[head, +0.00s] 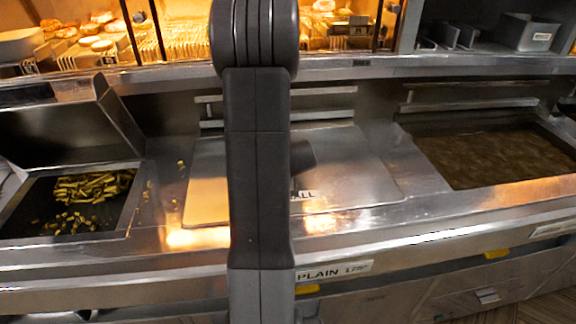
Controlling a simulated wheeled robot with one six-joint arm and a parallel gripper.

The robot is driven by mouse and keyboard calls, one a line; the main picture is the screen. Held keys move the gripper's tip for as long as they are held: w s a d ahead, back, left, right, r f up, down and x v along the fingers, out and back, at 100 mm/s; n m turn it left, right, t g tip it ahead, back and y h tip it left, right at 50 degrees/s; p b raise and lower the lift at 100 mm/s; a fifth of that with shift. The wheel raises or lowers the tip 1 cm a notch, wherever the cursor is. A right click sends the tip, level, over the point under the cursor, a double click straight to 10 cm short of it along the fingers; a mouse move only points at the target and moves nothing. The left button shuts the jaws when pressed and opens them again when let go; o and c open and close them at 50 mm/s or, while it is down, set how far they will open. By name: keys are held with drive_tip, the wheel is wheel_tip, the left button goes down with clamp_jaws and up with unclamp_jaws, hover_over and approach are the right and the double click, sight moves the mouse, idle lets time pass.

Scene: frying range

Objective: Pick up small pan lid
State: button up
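The small pan lid (352,168) is a flat, shiny metal sheet lying over the middle pan of the range in the head view. A label ending in "LL" (307,195) is on its front part. My upright dark arm link stands in front of the lid and hides its middle. A dark shape shows beside the link over the lid; I cannot tell whether it is a handle or part of my arm. My gripper is not in view.
An open fryer of brown oil (495,155) is at the right. A tray of chips (92,190) is at the left. A lit shelf of fried food (92,35) runs behind. The metal front edge (420,232) carries a "PLAIN" label (333,271).

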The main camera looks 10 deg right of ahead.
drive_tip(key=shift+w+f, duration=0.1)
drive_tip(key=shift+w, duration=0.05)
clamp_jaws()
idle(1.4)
